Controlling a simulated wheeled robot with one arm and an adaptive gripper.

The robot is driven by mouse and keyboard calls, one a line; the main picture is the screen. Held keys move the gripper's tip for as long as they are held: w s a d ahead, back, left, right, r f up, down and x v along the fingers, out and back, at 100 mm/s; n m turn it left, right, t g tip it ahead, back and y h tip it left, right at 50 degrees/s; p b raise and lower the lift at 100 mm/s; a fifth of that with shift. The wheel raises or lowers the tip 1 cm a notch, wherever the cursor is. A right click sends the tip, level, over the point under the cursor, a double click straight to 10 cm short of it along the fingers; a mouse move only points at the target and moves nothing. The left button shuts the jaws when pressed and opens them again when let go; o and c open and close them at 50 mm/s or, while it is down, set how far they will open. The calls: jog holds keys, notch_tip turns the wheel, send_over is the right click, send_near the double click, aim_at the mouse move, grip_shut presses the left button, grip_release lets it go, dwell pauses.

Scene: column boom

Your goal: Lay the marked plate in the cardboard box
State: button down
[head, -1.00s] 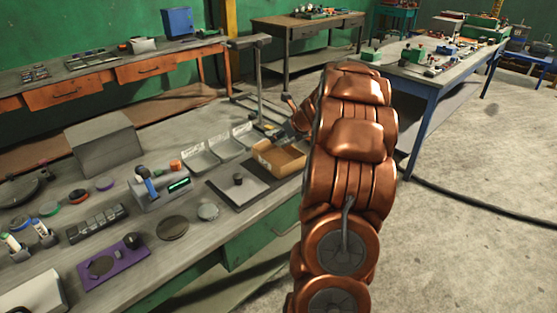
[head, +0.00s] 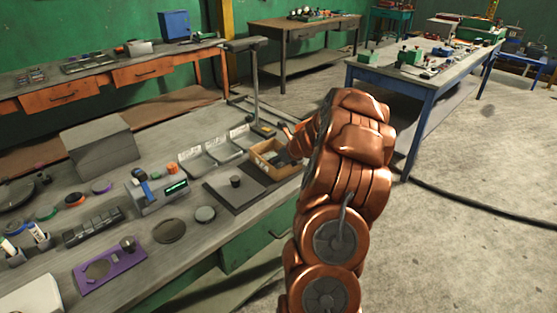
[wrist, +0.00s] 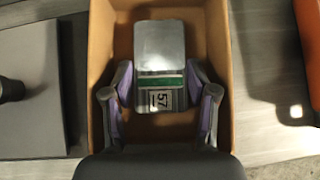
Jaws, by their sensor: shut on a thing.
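The marked plate (wrist: 160,50) is a grey rectangular piece with a green stripe and a label reading 57. In the wrist view my gripper (wrist: 162,88) is shut on it, one purple-grey finger on each side. The cardboard box (wrist: 98,45) surrounds the plate and fingers in that view. Whether the plate touches the box floor I cannot tell. In the head view the open box (head: 262,168) stands near the bench's right edge.
A dark board with a grey plate and knob (head: 232,195) lies left of the box. Grey trays (head: 215,152) stand behind it. A post (head: 256,85) rises behind the box. A device with a green display (head: 165,195) and a purple plate (head: 108,270) are further left.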

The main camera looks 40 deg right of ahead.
jog(key=shift+f, duration=0.1)
jog(key=c, duration=0.6)
grip_release()
